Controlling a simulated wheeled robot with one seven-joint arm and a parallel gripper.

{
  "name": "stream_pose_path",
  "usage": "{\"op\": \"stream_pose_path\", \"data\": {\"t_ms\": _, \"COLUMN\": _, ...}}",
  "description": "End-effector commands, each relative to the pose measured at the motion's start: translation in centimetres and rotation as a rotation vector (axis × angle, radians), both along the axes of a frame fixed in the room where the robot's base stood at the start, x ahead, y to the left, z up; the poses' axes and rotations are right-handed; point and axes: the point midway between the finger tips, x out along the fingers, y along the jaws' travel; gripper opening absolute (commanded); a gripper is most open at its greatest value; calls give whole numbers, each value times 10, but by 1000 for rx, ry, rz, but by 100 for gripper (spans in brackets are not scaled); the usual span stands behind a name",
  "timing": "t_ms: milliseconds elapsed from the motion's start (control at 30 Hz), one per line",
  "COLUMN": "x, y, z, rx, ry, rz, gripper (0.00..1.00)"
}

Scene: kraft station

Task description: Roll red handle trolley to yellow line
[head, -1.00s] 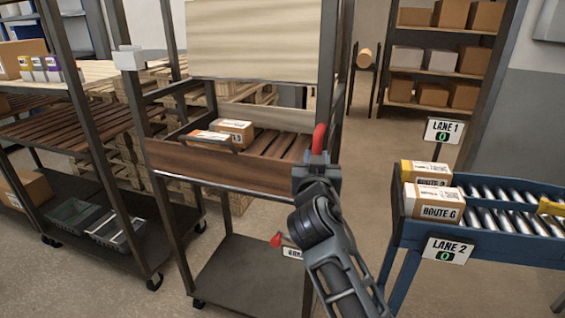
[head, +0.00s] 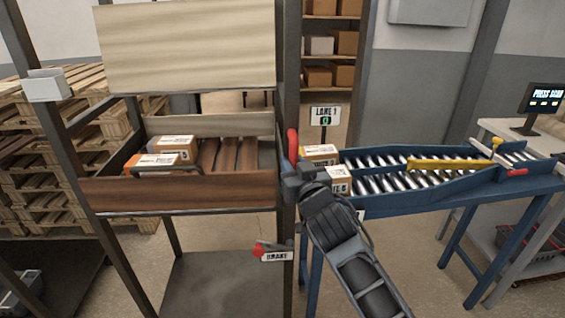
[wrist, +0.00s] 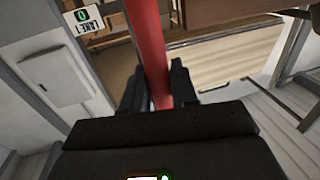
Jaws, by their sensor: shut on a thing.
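The trolley (head: 185,196) is a dark metal frame with a slatted wooden tray and a pale back board, and it stands left of centre in the head view. Its red handle (head: 293,145) is upright on the right post. In the wrist view the red handle (wrist: 150,55) runs between the two dark fingers. My gripper (head: 297,168) is shut on the handle; the fingers also show in the wrist view (wrist: 158,88). A red knob with a BRAKE label (head: 276,256) sits low on the trolley. I do not see a yellow line on the floor.
Cartons (head: 165,157) lie in the trolley's tray. A blue roller conveyor (head: 420,185) with cartons and a yellow bar (head: 450,165) stands close on the right. Wooden pallets (head: 35,150) are stacked at the left. A shelf of boxes (head: 330,55) stands behind.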

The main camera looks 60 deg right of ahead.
Motion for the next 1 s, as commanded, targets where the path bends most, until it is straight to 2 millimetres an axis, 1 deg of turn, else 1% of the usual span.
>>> {"op": "stream_pose_path", "data": {"t_ms": 67, "x": -3, "y": -2, "z": -1, "rx": 0, "ry": 3, "rz": -4, "gripper": 0}}
{"op": "stream_pose_path", "data": {"t_ms": 367, "x": -5, "y": -5, "z": -2, "rx": 0, "ry": 4, "rz": -9, "gripper": 0}}
{"op": "stream_pose_path", "data": {"t_ms": 400, "x": -5, "y": -5, "z": -2, "rx": 0, "ry": 4, "rz": -10, "gripper": 29}}
{"op": "stream_pose_path", "data": {"t_ms": 567, "x": -5, "y": -5, "z": -2, "rx": 0, "ry": 4, "rz": -10, "gripper": 44}}
{"op": "stream_pose_path", "data": {"t_ms": 600, "x": -5, "y": -5, "z": -2, "rx": 0, "ry": 4, "rz": -9, "gripper": 46}}
{"op": "stream_pose_path", "data": {"t_ms": 867, "x": -5, "y": -2, "z": -2, "rx": 0, "ry": 3, "rz": -5, "gripper": 46}}
{"op": "stream_pose_path", "data": {"t_ms": 1000, "x": -17, "y": 8, "z": -4, "rx": 0, "ry": 3, "rz": -5, "gripper": 46}}
